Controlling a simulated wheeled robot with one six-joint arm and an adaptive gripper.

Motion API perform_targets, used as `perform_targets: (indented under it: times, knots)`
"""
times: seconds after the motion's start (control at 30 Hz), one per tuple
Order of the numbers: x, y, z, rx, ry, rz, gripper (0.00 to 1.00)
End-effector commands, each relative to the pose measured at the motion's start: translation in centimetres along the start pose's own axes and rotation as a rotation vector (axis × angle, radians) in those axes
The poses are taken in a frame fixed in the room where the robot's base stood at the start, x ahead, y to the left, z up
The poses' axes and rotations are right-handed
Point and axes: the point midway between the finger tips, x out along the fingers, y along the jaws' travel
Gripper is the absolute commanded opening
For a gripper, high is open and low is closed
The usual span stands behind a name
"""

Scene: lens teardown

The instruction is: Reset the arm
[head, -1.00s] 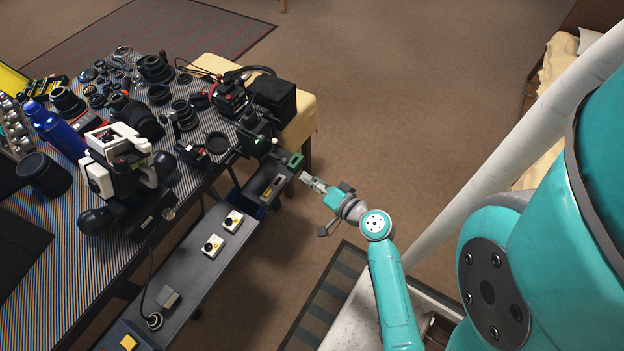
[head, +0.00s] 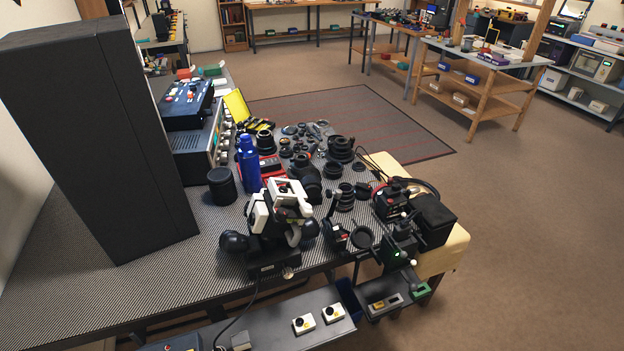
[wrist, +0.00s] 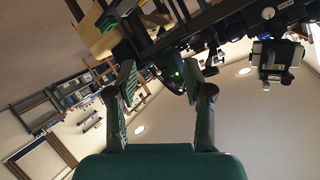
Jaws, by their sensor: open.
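My gripper (wrist: 160,95) shows in the wrist view, with its two fingers apart and nothing between them. Beyond the fingertips are the dark underside and edge of the workbench and its equipment, with a small green light (wrist: 177,73). In the head view my arm and gripper are out of the picture. The workbench (head: 75,270) there has a striped top crowded with lens parts (head: 340,148), a white and black device (head: 285,205) and a blue bottle (head: 248,165).
A tall dark cabinet (head: 100,140) stands at the bench's left. A low shelf (head: 275,320) with white switch boxes runs along the front. Open floor (head: 530,230) lies to the right.

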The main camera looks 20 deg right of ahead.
Motion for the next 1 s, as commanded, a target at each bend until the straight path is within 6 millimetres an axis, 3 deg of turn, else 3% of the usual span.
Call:
perform_targets:
  times: [0.03, 0.3, 0.5, 0.67, 1.0]
  knots:
    - [-2.0, -0.6, 0.4, -0.062, -0.008, -0.012, 0.51]
    - [-10.6, -3.7, -1.3, -0.393, 0.028, -0.134, 0.51]
    - [-14.8, -5.9, -3.0, -0.559, 0.063, -0.250, 0.51]
    - [-16.0, -6.7, -3.6, -0.607, 0.076, -0.291, 0.51]
    - [-16.1, -6.7, -3.6, -0.611, 0.078, -0.293, 0.51]
